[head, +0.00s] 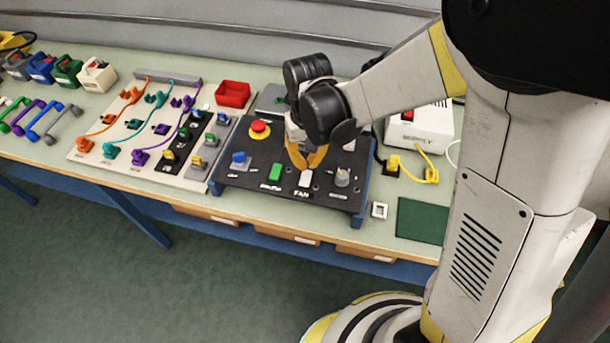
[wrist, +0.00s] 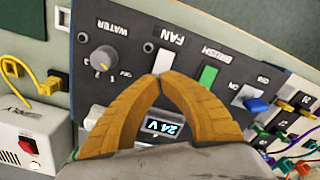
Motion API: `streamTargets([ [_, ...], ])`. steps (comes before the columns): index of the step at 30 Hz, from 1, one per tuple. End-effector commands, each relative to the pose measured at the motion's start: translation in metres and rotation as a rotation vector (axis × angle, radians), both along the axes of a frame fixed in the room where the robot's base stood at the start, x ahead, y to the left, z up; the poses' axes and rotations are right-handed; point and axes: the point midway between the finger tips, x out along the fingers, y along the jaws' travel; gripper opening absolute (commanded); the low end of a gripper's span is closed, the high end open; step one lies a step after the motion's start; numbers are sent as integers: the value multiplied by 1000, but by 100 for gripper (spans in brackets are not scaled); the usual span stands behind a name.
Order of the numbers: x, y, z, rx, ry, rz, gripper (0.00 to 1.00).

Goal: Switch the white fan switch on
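The white fan switch (head: 305,179) is a small rocker on the black sloped control panel (head: 256,184), above the label FAN. In the wrist view the white fan switch (wrist: 163,61) shows just past my fingertips, its near end close to them. Whether it is on or off, I cannot tell. My gripper (head: 306,167) has two curved orange fingers and hangs just above and behind the switch. In the wrist view my gripper (wrist: 160,76) has its fingertips together, with nothing visible between them. I cannot tell whether the tips touch the switch.
A green brush switch (wrist: 208,76) and a grey water knob (wrist: 103,59) flank the fan switch. A blue switch (head: 240,159) and red emergency button (head: 259,128) are further left. A 24 V display (wrist: 161,127) lies between my fingers. A white supply box (head: 420,128) stands right.

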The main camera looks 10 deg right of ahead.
Motion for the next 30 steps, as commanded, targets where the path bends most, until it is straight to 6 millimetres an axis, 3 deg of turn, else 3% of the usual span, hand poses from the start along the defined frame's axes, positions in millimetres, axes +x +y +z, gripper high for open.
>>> streamTargets([
  [30, 0, 0, -10, 0, 0, 0, 0],
])
